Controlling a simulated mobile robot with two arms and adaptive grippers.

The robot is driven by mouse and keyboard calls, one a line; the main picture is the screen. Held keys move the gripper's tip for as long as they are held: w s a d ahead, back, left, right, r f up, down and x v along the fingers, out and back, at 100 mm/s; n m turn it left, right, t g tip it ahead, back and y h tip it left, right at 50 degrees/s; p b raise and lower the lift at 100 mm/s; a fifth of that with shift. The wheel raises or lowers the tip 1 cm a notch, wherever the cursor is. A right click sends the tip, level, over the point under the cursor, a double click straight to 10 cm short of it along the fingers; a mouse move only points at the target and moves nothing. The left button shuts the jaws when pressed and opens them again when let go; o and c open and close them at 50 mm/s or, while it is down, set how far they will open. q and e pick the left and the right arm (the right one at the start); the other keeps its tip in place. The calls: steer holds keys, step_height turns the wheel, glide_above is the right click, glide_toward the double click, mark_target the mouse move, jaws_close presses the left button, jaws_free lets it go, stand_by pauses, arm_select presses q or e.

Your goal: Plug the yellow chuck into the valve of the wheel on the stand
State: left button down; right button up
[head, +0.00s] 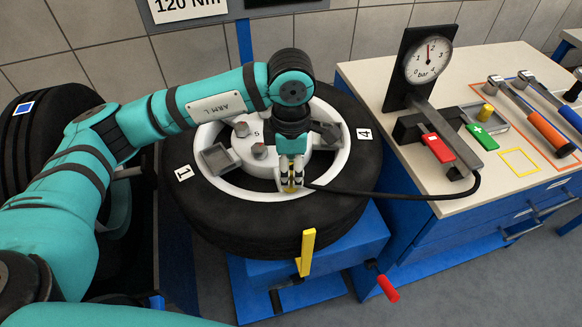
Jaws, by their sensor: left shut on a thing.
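The wheel (270,222) lies flat on a blue stand (366,246), its white rim facing up with number tags 1 and 4 on the tyre. My left gripper (291,180) points down over the front part of the rim. It is shut on the yellow chuck (291,188), which shows as a small yellow piece between the fingers. A black hose (400,195) runs from the chuck to the gauge unit. The valve cannot be made out; the gripper and chuck cover that part of the rim. I cannot tell whether the chuck touches it. My right gripper is out of view.
A round gauge (428,62) with red (438,148) and green (482,137) levers stands on the workbench (440,205) at right, beside tools (545,128). A yellow upright piece (306,252) and a red handle (388,288) stick out at the stand's front. More tyres (50,130) stand at left.

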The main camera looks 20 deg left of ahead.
mark_target(291, 168)
arm_select(q)
steer(key=c, duration=0.9)
jaws_free()
steer(key=shift+o, duration=0.2)
step_height(291, 168, up, 12)
